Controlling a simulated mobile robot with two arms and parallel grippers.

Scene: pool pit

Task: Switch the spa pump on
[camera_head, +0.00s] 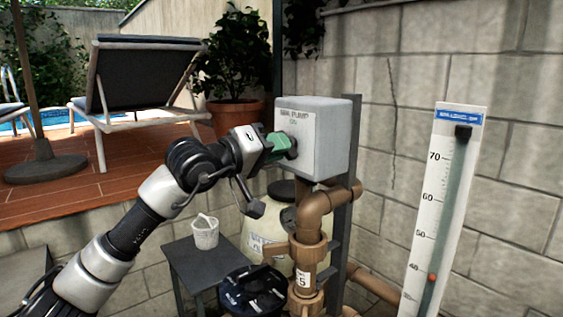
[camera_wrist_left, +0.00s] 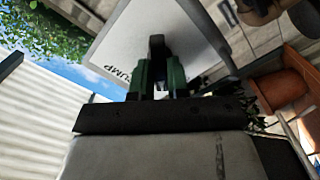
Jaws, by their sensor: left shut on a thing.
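The grey spa pump switch box (camera_head: 330,140) is mounted on a dark post, with "PUMP" lettering on its front. A dark knob (camera_head: 292,150) sticks out of that front. My left gripper (camera_head: 279,143) comes in from the left, and its green fingers are shut on the knob. In the left wrist view the dark knob (camera_wrist_left: 157,44) stands between the two green fingers (camera_wrist_left: 158,80), against the pale box face (camera_wrist_left: 195,35). The fingers and knob hide part of the lettering. My right gripper is not in view.
Brown pipes (camera_head: 309,240) run below the box. A cream tank (camera_head: 268,222) stands behind them, and a black round lid (camera_head: 252,291) is in front. A white bucket (camera_head: 205,233) sits on a small dark table (camera_head: 203,268). A tall gauge board (camera_head: 436,210) stands at right.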

